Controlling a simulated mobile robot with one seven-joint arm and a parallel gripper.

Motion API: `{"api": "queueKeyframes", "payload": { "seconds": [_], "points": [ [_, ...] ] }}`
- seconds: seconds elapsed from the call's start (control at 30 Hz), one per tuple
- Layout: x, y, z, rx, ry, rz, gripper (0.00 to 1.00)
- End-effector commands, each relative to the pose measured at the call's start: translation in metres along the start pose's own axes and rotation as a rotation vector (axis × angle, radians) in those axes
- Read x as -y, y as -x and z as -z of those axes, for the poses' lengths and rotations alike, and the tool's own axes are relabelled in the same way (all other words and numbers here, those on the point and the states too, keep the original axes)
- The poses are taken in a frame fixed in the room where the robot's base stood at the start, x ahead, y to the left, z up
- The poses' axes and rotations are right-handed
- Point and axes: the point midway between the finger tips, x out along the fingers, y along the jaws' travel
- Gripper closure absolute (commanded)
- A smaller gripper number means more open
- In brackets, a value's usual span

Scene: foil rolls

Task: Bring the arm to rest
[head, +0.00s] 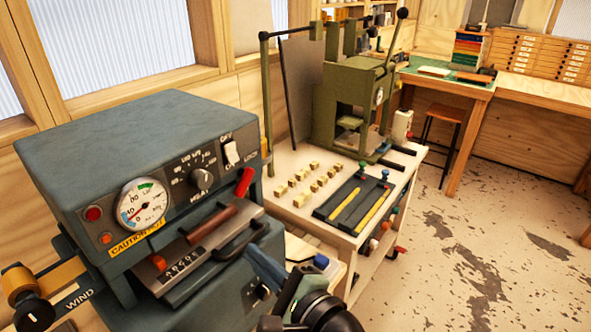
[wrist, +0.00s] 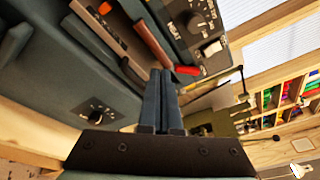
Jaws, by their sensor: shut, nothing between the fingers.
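My gripper (head: 262,266) is at the bottom middle of the head view, in front of the blue-grey foil machine (head: 140,130) and close to its black drawer handle (head: 237,240). Whether it touches the handle I cannot tell. In the wrist view my gripper (wrist: 161,76) has its two blue-grey fingers side by side, shut, with nothing between them. Beyond the fingertips are the machine's red lever (wrist: 187,70) and brown-red roller bar (wrist: 150,40). The lever also shows in the head view (head: 245,182).
A white cart (head: 285,215) stands right of the machine, bearing a green press (head: 340,105), small wooden blocks (head: 297,180) and a dark tray (head: 335,215) with yellow strips. A gold-and-black winding knob (head: 18,283) juts out at lower left. The floor at right (head: 480,240) is clear.

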Motion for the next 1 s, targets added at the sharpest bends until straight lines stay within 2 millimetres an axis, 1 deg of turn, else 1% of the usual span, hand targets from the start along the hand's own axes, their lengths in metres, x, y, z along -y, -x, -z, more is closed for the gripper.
{"api": "queueKeyframes", "payload": {
  "seconds": [0.03,0.07,0.1,0.17,0.2,0.27,0.3,0.37,0.4,0.5,0.53,0.6,0.7,0.8,1.0],
  "points": [
    [0.037,-0.003,-0.015,-0.051,0.239,0.061,1.0],
    [0.057,-0.003,-0.022,-0.091,0.384,0.097,1.0],
    [0.085,-0.001,-0.035,-0.149,0.575,0.145,1.0],
    [0.126,0.007,-0.056,-0.246,0.85,0.219,1.0],
    [0.151,0.015,-0.071,-0.316,1.018,0.266,1.0],
    [0.186,0.03,-0.097,-0.429,1.252,0.335,1.0],
    [0.206,0.042,-0.115,-0.509,1.397,0.379,1.0],
    [0.234,0.064,-0.144,-0.639,1.593,0.442,1.0],
    [0.249,0.079,-0.163,-0.729,1.709,0.478,1.0],
    [0.276,0.115,-0.204,-0.945,1.936,0.549,1.0],
    [0.282,0.125,-0.215,-1.004,1.987,0.567,1.0],
    [0.291,0.144,-0.235,-1.127,2.079,0.592,1.0],
    [0.297,0.162,-0.253,-1.243,2.155,0.61,1.0],
    [0.299,0.17,-0.261,-1.296,2.184,0.615,1.0],
    [0.299,0.17,-0.261,-1.301,2.188,0.612,1.0]
  ]
}}
